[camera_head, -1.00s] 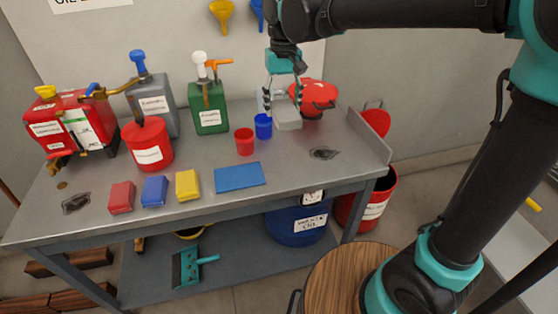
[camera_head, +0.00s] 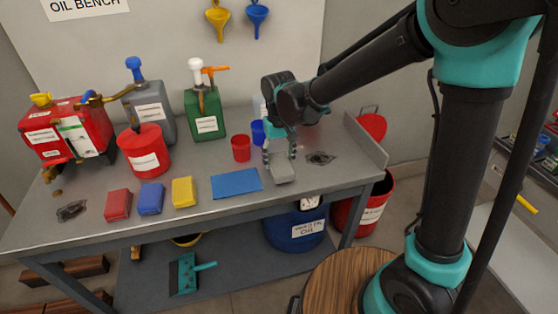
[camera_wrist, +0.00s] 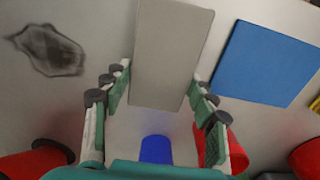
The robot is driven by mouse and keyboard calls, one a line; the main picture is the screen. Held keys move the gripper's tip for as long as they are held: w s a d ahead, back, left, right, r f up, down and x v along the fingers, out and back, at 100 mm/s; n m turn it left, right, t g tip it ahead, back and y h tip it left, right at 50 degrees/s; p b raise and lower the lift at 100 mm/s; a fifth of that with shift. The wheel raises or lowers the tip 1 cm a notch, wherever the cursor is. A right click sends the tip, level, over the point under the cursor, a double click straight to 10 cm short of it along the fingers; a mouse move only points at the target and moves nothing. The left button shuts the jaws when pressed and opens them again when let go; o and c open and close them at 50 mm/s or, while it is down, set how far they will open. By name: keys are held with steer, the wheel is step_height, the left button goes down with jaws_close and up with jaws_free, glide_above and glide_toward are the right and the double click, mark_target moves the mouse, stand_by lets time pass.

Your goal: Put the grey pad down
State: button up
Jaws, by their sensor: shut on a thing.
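The grey pad (camera_head: 284,175) is a flat light-grey block between the fingers of my gripper (camera_head: 279,156), just right of the flat blue mat (camera_head: 237,183). In the wrist view my gripper (camera_wrist: 160,88) has one finger along each side of the grey pad (camera_wrist: 172,50), which sticks out past the fingertips. The blue mat (camera_wrist: 268,62) lies apart, to the pad's right. I cannot tell whether the pad's underside touches the grey bench (camera_head: 225,215).
Red (camera_head: 118,205), blue (camera_head: 151,199) and yellow (camera_head: 184,191) pads lie left of the mat. A red cup (camera_head: 241,148) and a partly hidden blue cup (camera_head: 257,132) stand close behind my gripper. A dark stain (camera_head: 320,158) marks the bench at right. The front strip is clear.

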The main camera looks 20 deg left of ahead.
mark_target(279, 160)
steer(key=shift+f, duration=0.35)
steer(key=o, duration=1.2)
steer(key=shift+f, duration=0.1)
step_height(279, 160, up, 12)
